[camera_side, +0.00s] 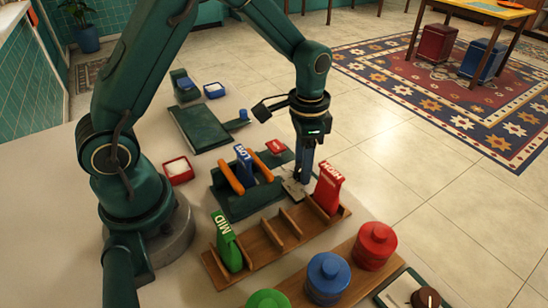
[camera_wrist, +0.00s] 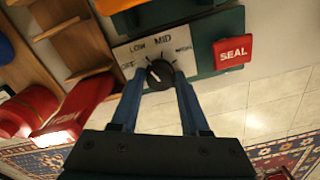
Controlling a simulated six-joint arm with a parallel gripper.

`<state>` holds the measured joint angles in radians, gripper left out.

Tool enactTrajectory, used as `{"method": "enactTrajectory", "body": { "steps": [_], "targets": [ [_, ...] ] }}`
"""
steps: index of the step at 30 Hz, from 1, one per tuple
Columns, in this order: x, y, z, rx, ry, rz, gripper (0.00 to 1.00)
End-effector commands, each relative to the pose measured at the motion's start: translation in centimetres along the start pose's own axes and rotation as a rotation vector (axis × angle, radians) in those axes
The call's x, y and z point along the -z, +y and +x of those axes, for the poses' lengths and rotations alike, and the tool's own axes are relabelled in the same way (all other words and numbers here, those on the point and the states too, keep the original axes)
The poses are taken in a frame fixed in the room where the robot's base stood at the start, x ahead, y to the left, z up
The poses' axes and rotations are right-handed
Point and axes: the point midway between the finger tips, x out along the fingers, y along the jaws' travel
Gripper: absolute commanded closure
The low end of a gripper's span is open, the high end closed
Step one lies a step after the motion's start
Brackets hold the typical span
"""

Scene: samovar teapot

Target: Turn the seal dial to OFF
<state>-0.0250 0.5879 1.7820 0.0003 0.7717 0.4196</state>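The dial panel is a pale plate (camera_wrist: 128,51) marked OFF, LOW, MID and HIGH, with a black round knob (camera_wrist: 160,74) on it. The knob has a small white mark on its left part; I cannot tell exactly which label it points to. A red tag lettered SEAL (camera_wrist: 232,53) sits right of the panel; it also shows in the side view (camera_side: 276,146). My gripper (camera_wrist: 159,80) is down at the dial, its two blue fingers apart, one on each side of the knob. Contact with the knob is not clear. In the side view my gripper (camera_side: 303,178) hides the knob.
A wooden rack (camera_side: 268,243) holds a red HIGH piece (camera_side: 327,188) close right of my gripper and a green MID piece (camera_side: 227,243). A blue LOW piece (camera_side: 243,165) and orange bars stand in the green base to the left. Red, blue and green canisters stand in front.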

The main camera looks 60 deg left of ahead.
Motion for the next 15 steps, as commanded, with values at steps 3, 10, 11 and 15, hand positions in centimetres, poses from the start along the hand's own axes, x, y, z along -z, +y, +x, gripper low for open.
{"method": "enactTrajectory", "body": {
  "steps": [3,10,11,15],
  "targets": [
    [0.01,0.02,-0.03,-0.001,0.000,0.000,1.00],
    [0.02,0.02,-0.05,-0.001,0.000,-0.019,1.00],
    [0.02,0.02,-0.05,-0.001,0.000,-0.027,1.00],
    [0.03,0.02,-0.07,-0.001,0.000,-0.083,1.00]
  ]
}}
